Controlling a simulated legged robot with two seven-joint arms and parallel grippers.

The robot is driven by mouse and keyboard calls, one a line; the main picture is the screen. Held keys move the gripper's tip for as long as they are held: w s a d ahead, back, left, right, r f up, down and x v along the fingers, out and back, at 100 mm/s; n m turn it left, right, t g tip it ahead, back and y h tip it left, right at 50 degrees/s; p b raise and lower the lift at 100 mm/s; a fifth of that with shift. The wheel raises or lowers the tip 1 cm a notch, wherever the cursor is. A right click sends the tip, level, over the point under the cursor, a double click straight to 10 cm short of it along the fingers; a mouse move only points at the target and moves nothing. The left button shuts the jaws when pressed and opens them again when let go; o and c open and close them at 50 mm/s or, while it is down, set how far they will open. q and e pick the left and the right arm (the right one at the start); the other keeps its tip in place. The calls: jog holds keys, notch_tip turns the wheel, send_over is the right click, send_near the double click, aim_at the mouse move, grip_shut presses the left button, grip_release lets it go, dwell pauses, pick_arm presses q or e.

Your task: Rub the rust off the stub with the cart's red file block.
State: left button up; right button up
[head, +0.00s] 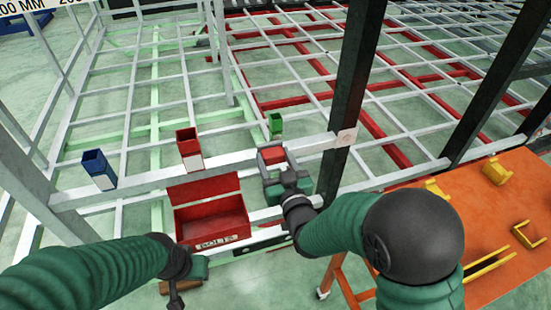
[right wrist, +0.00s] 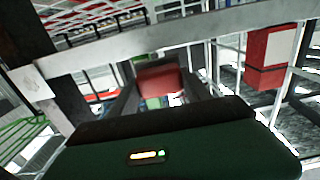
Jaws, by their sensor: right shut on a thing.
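The red file block (head: 271,155) is between the fingers of my right gripper (head: 275,168), at the pale cross rail. In the right wrist view the block (right wrist: 160,82) shows between the dark fingers, and the gripper is shut on it. What looks like the stub (head: 347,136) is a pale, square rail end with a small brownish mark at the dark post, right of the block and apart from it. It also shows at the left of the right wrist view (right wrist: 35,83). My left gripper (head: 176,296) hangs low at the bottom; its fingers are unclear.
The orange cart (head: 490,215) with yellow brackets stands at right. An open red bolts bin (head: 212,222) sits on the front rail, between my arms. Blue (head: 98,168), red (head: 189,148) and green (head: 275,124) cups stand along the rails. Dark posts rise at right.

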jog(key=shift+w+d, duration=0.35)
jog(key=shift+d, duration=0.15)
pick_arm(q)
jog(key=shift+d+f, duration=0.1)
jog(key=shift+d, duration=0.15)
pick_arm(e)
jog(key=shift+w+a, duration=0.4)
jog(key=shift+a, duration=0.05)
jog(key=shift+w+d+b, duration=0.55)
jog(key=shift+d, duration=1.55)
jog(key=shift+s+a+r+b, duration=0.1)
jog(key=shift+s+a+b, duration=0.2)
jog(key=shift+a, duration=0.75)
jog(key=shift+s+a+r+b, duration=0.15)
jog(key=shift+a+b, duration=0.1)
jog(key=shift+a, duration=0.75)
pick_arm(q)
jog(key=shift+s+d+f, duration=0.15)
jog(key=shift+d+f, duration=0.05)
jog(key=shift+f, duration=0.65)
pick_arm(e)
jog(key=shift+f, duration=0.1)
jog(key=shift+s, duration=0.1)
